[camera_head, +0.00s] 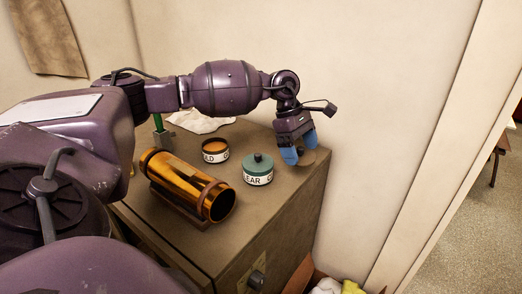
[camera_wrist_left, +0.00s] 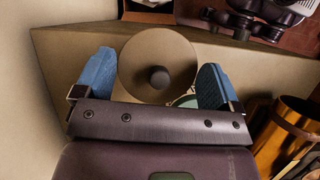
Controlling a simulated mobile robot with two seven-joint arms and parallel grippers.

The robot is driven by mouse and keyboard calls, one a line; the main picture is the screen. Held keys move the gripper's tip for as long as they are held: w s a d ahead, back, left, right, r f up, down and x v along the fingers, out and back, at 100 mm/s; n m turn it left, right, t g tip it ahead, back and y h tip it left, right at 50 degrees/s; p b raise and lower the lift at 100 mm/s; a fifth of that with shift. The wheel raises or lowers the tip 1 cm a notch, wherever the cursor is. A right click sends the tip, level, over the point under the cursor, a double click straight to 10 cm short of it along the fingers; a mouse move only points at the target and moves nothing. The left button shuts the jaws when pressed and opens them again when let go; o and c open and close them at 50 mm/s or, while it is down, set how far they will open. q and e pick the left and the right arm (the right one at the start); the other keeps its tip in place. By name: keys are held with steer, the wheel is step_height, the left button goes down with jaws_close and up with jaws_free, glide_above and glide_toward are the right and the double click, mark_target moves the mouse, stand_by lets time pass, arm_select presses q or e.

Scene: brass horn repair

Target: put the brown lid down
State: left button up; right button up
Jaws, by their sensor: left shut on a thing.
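The brown lid (camera_wrist_left: 140,55) is a round disc with a dark knob, between the blue fingers of my left gripper (camera_wrist_left: 157,82) in the left wrist view. In the head view my left gripper (camera_head: 299,156) points down near the right edge of the cabinet top, with the lid (camera_head: 309,157) partly hidden by the fingers. It is shut on the lid. I cannot tell whether the lid touches the top. An open tin (camera_head: 215,156) with orange contents and partly readable lettering stands left of the gripper. My right gripper is not in view.
A tin with a teal lid (camera_head: 258,163) stands just left of the gripper. A brass tube (camera_head: 180,181) lies on a cradle at the front left of the cabinet top (camera_head: 262,209). A white cloth (camera_head: 204,123) lies at the back. A wall is behind.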

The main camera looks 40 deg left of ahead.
arm_select(q)
steer(key=w+a+r+n+t+y, duration=0.2)
steer(key=w+a+r+n+t, duration=0.15)
steer(key=a+r+n, duration=0.45)
step_height(320, 180, up, 5)
steer(key=n+y+b, duration=0.2)
steer(key=n+y, duration=0.2)
steer(key=n, duration=0.9)
glide_above(262, 146)
steer(key=s, duration=0.1)
steer(key=shift+t, duration=0.45)
steer(key=f, duration=1.5)
steer(key=shift+s+d+p, duration=0.1)
steer(key=shift+d+p, duration=0.15)
steer(key=shift+p, duration=0.1)
step_height(262, 146, down, 4)
steer(key=shift+f, duration=0.1)
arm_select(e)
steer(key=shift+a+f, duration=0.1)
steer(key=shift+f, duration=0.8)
arm_select(q)
steer(key=shift+f, duration=0.1)
